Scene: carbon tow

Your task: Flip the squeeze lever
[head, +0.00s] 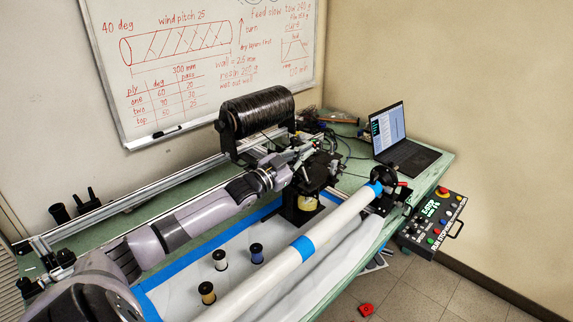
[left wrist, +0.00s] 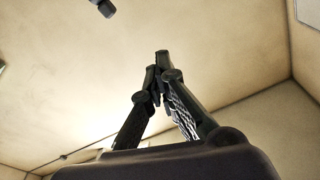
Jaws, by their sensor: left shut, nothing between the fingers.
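My left arm crosses the head view from the lower left, and its dark gripper (head: 320,165) is over the black winding carriage (head: 300,206). In the left wrist view, the fingers of the left gripper (left wrist: 160,62) meet at their tips, shut with nothing between them. That view shows mostly wall and ceiling. I cannot clearly pick out the squeeze lever; dark parts of the gripper and carriage overlap. A small red-tipped part (head: 403,184) shows by the black end fitting (head: 384,174) of the white tube (head: 300,246), to the right of the gripper. My right gripper does not show.
A black wound roll (head: 257,112) stands behind the arm. Several spools (head: 257,253) stand on the white sheet in front. A laptop (head: 405,142) is at the back right of the green bench (head: 432,169). A control box (head: 432,222) is at the right edge.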

